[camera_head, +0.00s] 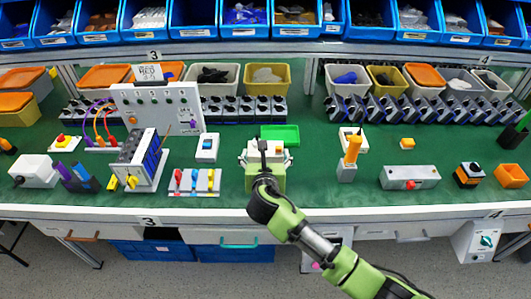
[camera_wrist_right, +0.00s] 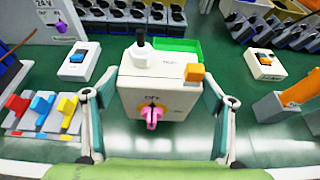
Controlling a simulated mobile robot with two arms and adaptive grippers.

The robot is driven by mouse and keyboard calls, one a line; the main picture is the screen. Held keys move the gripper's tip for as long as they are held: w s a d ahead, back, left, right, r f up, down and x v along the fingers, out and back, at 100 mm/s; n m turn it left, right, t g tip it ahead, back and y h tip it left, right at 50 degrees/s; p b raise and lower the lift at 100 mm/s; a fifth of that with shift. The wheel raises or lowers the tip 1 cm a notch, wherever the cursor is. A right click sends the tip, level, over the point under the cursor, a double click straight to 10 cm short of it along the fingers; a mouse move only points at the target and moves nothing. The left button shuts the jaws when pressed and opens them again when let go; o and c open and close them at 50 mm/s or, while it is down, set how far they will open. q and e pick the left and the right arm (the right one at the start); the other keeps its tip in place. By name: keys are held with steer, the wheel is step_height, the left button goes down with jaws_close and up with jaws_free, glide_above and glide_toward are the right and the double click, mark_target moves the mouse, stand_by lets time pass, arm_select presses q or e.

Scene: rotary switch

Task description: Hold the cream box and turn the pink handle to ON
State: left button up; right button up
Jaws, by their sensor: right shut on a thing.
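In the head view the box (camera_head: 252,153) is partly hidden by my arm. The pink handle (camera_wrist_right: 152,115) is on its front face, upright, below a dark label that seems to read OFF. My right gripper (camera_wrist_right: 157,108) has one finger on each side of the box and is shut on it. In the head view the right gripper (camera_head: 265,170) reaches in from the front edge. My left gripper is not in view.
A light switch (camera_head: 207,148) and a board with coloured levers (camera_head: 195,182) stand to the left. An orange-handled switch (camera_head: 351,152) stands to the right. A green tray (camera_head: 280,134) lies behind the box. The green surface beside the box is mostly clear.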

steer(key=shift+f+b, duration=0.65)
steer(key=shift+f, duration=0.75)
steer(key=shift+f, duration=0.35)
